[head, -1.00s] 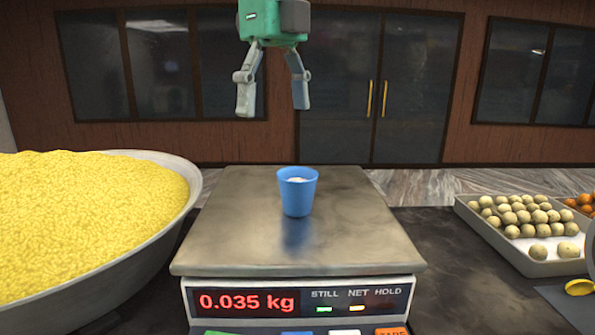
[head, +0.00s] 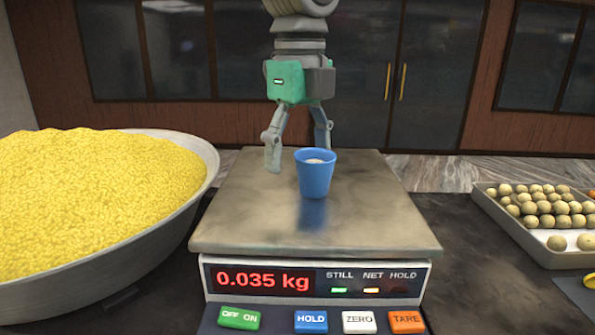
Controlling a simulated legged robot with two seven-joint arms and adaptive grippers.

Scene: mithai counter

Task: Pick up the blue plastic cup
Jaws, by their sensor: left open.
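The blue plastic cup (head: 316,178) stands upright on the metal plate of the weighing scale (head: 250,220) and holds something whitish. My left gripper (head: 299,162) points down from above, open, just behind the cup. Its left finger shows whole, to the left of the cup. The tip of its right finger is hidden behind the cup's rim. I cannot tell whether the fingers touch the cup. My right gripper is not in view.
A wide metal bowl (head: 190,210) heaped with yellow sweets (head: 90,195) stands left of the scale. A tray (head: 510,228) of round pale sweets is at the right. The scale display (head: 262,280) reads 0.035 kg, with buttons below. The plate is otherwise clear.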

